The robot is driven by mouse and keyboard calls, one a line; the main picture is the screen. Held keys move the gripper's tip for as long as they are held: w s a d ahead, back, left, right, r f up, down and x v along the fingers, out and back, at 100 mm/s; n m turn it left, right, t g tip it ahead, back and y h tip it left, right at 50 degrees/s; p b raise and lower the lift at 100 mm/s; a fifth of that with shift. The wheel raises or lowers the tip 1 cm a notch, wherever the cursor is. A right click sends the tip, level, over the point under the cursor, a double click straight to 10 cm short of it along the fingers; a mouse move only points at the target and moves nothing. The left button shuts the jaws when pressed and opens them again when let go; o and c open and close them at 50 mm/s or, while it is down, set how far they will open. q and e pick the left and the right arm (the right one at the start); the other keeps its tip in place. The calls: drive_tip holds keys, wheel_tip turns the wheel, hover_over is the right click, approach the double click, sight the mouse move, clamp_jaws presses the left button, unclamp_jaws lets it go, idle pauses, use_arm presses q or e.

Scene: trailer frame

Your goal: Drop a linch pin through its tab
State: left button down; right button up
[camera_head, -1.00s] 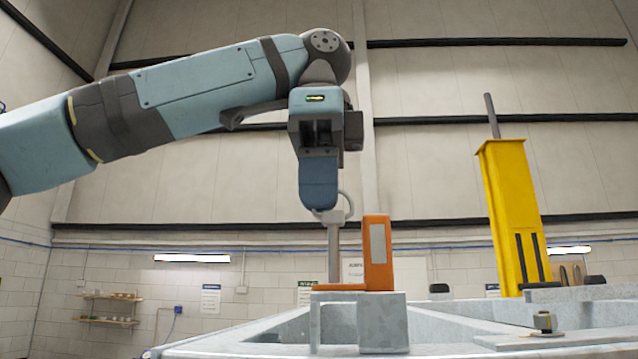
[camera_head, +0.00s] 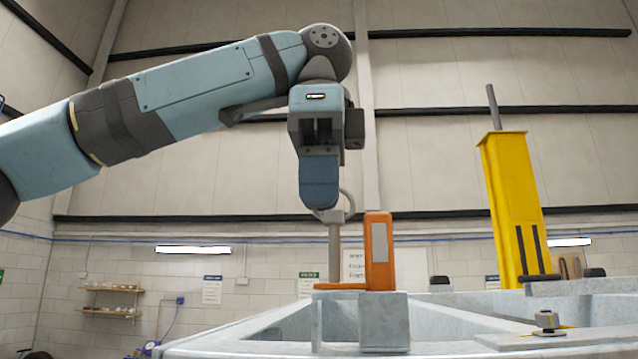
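The linch pin (camera_head: 335,246) is a grey metal pin with a ring at its head. It stands upright, its lower end at the orange tab bracket (camera_head: 378,252) on the grey trailer frame. Whether its tip is inside a hole cannot be seen. My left gripper (camera_head: 320,205) points straight down at the pin's head, its blue fingers against the head and ring. The fingers are seen edge-on and look closed on the pin. The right gripper is not in view.
The grey trailer frame (camera_head: 500,315) fills the lower right. A yellow post (camera_head: 513,208) with a grey rod stands on the right. A small yellow-and-dark object (camera_head: 547,321) lies on the frame. Wall shelves (camera_head: 112,302) are far behind. The air left of the pin is clear.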

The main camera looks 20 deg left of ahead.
use_arm(q)
drive_tip(key=shift+f+b, duration=0.65)
drive_tip(key=shift+f, duration=0.9)
drive_tip(key=shift+f+b, duration=0.55)
drive_tip(key=shift+f, duration=0.65)
drive_tip(key=c, duration=1.2)
unclamp_jaws()
